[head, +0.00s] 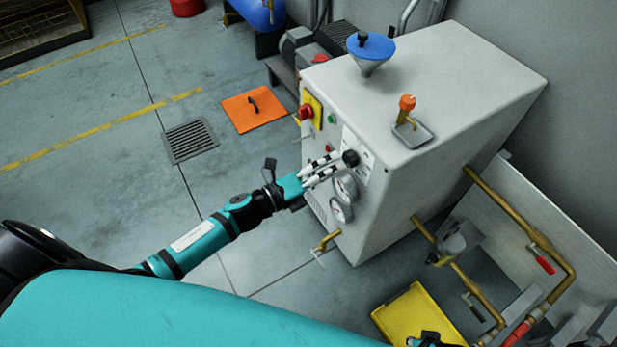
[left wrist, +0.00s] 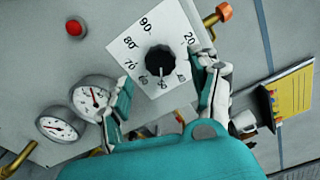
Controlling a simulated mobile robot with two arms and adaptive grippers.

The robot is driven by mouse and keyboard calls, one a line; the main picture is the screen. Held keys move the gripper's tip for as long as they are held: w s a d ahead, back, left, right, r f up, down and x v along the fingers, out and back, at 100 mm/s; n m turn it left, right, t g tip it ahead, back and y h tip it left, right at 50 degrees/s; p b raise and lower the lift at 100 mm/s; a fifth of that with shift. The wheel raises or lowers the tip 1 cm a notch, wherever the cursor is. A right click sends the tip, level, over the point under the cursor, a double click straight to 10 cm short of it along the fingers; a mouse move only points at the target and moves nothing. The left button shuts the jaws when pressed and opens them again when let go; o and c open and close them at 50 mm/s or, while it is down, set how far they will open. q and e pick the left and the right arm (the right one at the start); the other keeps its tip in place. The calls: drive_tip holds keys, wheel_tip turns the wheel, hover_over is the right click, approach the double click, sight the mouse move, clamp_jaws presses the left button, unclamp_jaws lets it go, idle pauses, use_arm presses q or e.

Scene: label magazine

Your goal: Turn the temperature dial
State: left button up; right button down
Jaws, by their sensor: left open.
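The temperature dial (left wrist: 160,61) is a black round knob on a white number plate (left wrist: 137,58) on the front of a grey cabinet. Numbers such as 90, 80, 70 and 20 show around it, and a light mark on the knob points down in the left wrist view. The dial also shows in the head view (head: 350,158). My left gripper (left wrist: 165,82) is open, its fingers on either side of the dial and seemingly apart from it; it reaches in from the left in the head view (head: 328,168). A dark part of my right gripper (head: 428,340) shows at the bottom edge.
Two round gauges (head: 341,209) sit below the dial, with a brass tap (head: 326,241) lower down. A red switch on yellow (head: 307,112) is beyond. Brass pipes (head: 540,245) and a yellow tray (head: 405,315) lie right. Floor left of the cabinet is mostly clear.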

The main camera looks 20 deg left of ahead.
use_arm(q)
drive_tip(key=v, duration=0.7)
drive_tip(key=shift+s, duration=0.2)
drive_tip(key=shift+a, duration=0.1)
